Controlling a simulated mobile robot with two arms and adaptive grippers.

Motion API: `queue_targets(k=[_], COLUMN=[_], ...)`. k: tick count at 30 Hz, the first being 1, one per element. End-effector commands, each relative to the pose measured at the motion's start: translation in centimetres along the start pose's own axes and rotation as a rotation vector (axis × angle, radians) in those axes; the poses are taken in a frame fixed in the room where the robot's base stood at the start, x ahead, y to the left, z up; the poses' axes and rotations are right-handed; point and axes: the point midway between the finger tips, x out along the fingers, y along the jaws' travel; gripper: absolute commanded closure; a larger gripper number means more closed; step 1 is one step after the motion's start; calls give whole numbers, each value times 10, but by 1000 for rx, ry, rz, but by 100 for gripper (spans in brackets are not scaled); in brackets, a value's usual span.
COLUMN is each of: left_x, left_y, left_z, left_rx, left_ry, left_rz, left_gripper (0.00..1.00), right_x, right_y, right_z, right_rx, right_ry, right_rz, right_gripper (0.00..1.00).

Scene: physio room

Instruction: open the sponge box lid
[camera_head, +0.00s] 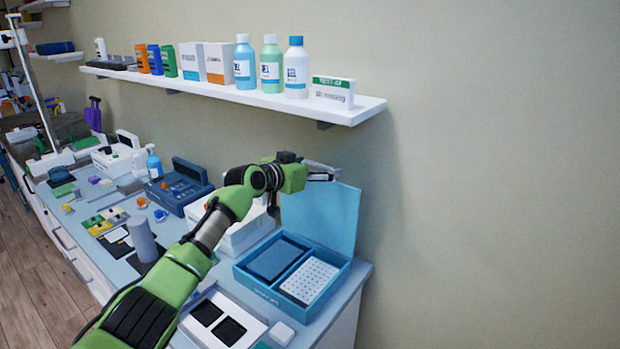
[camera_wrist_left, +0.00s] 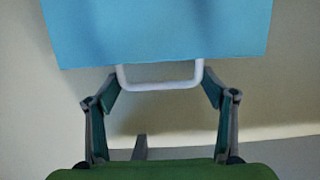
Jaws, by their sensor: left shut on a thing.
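The blue sponge box (camera_head: 257,283) sits at the near right end of the counter. Its light blue lid (camera_head: 322,215) stands raised, roughly upright, at the back of the box near the wall. Inside lie a dark blue pad and a white dotted block in two compartments. My left gripper (camera_head: 322,172) is at the top edge of the lid. In the left wrist view the lid (camera_wrist_left: 160,28) carries a white handle (camera_wrist_left: 160,86), and my left fingers are spread to its two sides, holding it. My right gripper is out of view.
A white tray with two dark pads (camera_head: 222,319) and a small white block (camera_head: 281,333) lie in front of the box. A wall shelf (camera_head: 235,88) with bottles and boxes hangs above. A dark blue case (camera_head: 181,190) stands farther left.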

Motion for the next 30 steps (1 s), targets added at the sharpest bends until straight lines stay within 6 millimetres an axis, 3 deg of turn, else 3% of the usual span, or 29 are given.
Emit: queue_targets(k=[17, 18, 30], left_x=[5, 5, 1], left_y=[2, 2, -1], left_z=[-10, -10, -4], left_rx=[0, 0, 0], left_ry=[16, 16, 7], left_rz=[2, 2, 0], left_gripper=[63, 18, 18], right_x=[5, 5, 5], right_y=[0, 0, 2], right_z=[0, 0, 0], right_rx=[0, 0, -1], right_ry=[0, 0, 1], right_rz=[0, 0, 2], right_gripper=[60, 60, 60])
